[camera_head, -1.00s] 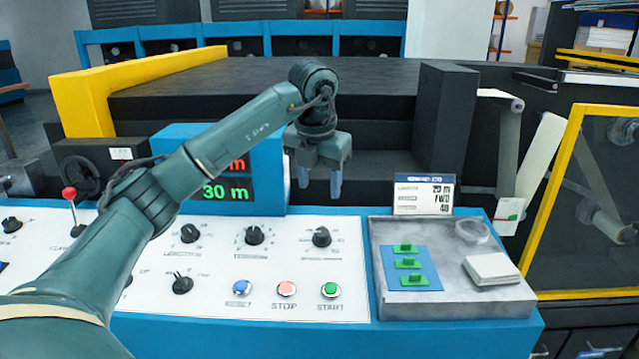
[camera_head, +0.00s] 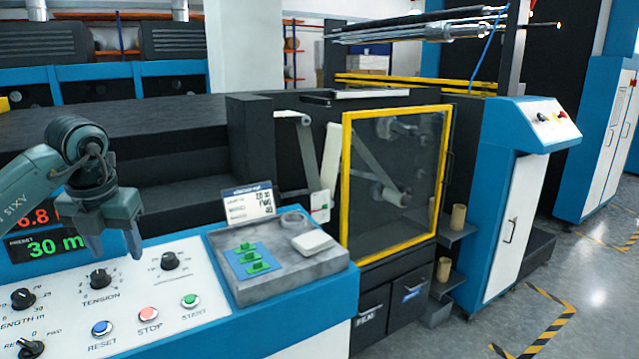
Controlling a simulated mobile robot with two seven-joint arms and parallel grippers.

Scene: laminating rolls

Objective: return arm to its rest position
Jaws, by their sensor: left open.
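My left arm comes in from the left edge of the head view. Its gripper (camera_head: 115,243) hangs fingers-down above the white control panel (camera_head: 50,325), in front of the digital display (camera_head: 50,245). The gripper is open and empty, with two grey-blue fingers apart. It is above and behind the TENSION knob (camera_head: 98,278); whether it touches anything cannot be made out, but no contact shows. The arm covers part of the display, which reads "30 m" in green. My right gripper is not in view.
A grey tray (camera_head: 290,284) with green clips (camera_head: 247,257) and a white pad (camera_head: 312,242) sits right of the panel. A sign (camera_head: 247,203) stands behind it. A yellow-framed door (camera_head: 345,180) and blue-white cabinet (camera_head: 500,225) stand further right. Floor with striped tape (camera_head: 545,320) is clear.

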